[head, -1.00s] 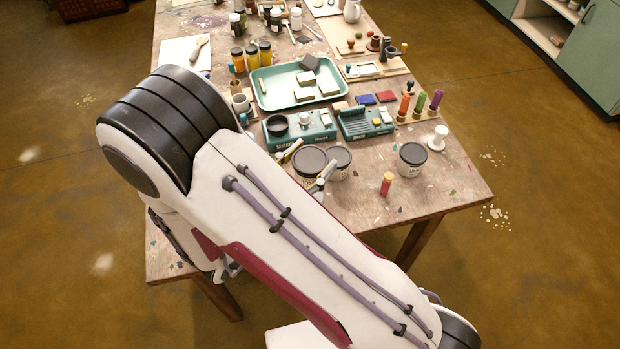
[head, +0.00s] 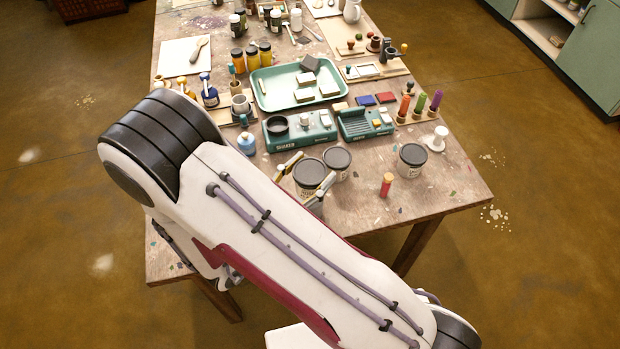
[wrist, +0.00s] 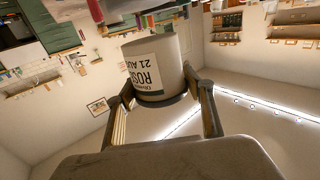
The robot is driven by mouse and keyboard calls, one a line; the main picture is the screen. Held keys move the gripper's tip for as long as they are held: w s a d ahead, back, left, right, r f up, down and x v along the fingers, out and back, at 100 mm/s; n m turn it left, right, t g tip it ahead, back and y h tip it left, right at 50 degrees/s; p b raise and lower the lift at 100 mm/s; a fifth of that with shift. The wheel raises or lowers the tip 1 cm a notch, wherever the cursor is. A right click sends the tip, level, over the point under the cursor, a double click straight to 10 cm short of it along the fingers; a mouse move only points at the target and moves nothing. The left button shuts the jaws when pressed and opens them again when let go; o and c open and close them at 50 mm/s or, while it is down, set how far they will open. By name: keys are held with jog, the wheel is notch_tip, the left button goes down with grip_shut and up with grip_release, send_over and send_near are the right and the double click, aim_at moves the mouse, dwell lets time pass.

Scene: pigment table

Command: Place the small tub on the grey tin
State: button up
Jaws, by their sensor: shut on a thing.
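A small tub (head: 308,168) with a dark grey lid is held between the yellow-padded fingers of my gripper (head: 305,175). In the wrist view the tub (wrist: 155,68) shows a grey body and a white label reading ROSE, upside down in that picture, with my gripper (wrist: 162,98) on both sides. A dark-lidded round container (head: 338,158) is just behind it, partly hidden. A grey container (head: 412,160) with a dark lid and pale label stands upright to the right, apart from my gripper. I cannot tell for certain which of these two is the grey tin.
An orange-red cylinder (head: 387,184) and a white knobbed piece (head: 436,138) stand near the right containers. Teal boxes (head: 300,130) and a green tray (head: 263,94) lie behind. The front right tabletop (head: 440,195) is mostly clear. My arm covers the front left.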

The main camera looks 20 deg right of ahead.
jog(key=shift+f, duration=1.4)
jog(key=shift+f, duration=0.1)
jog(key=o, duration=1.3)
jog(key=shift+c, duration=0.2)
jog(key=v, duration=1.2)
